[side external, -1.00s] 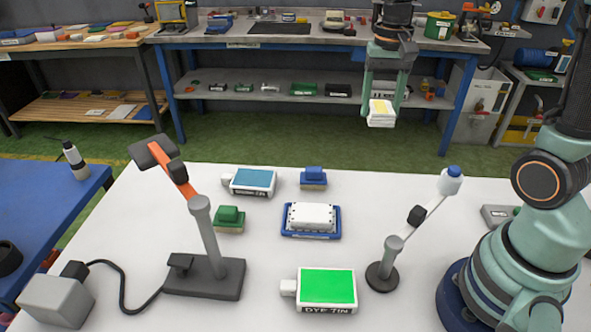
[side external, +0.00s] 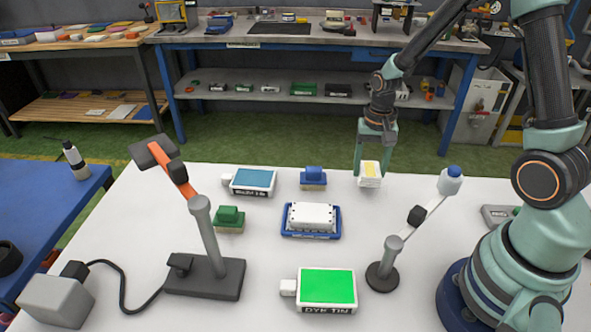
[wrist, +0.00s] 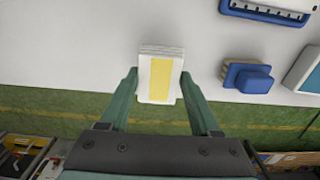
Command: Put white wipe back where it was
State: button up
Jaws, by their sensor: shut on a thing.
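The white wipe (side external: 369,175) is a small white block with a yellow stripe on top. It is at the far edge of the white table (side external: 420,205), to the right of the blue-handled block. My gripper (side external: 375,158) is shut on the wipe from its two sides. In the wrist view the wipe (wrist: 160,82) sits between the fingers of my gripper (wrist: 158,85), over the table's edge region. Whether its underside touches the table or hangs just above it I cannot tell.
A blue-handled block (side external: 313,178), a blue-topped box (side external: 252,181), a green-handled block (side external: 229,219), a blue tray with a white part (side external: 311,234) and a green-topped box (side external: 326,289) stand on the table. A small stand with a blue-tipped rod (side external: 393,250) is nearer. Table around the wipe is clear.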

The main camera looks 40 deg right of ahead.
aim_at(370, 169)
jog(key=shift+f, duration=1.55)
jog(key=shift+f, duration=0.15)
jog(key=o, duration=1.2)
notch_tip(370, 169, up, 12)
jog(key=s+a+r+n+t, duration=0.5)
jog(key=s+a+r+n, duration=0.2)
jog(key=r, duration=0.5)
jog(key=shift+a+r+n+t, duration=0.25)
jog(key=shift+a+n+t, duration=0.05)
jog(key=shift+a+n, duration=0.65)
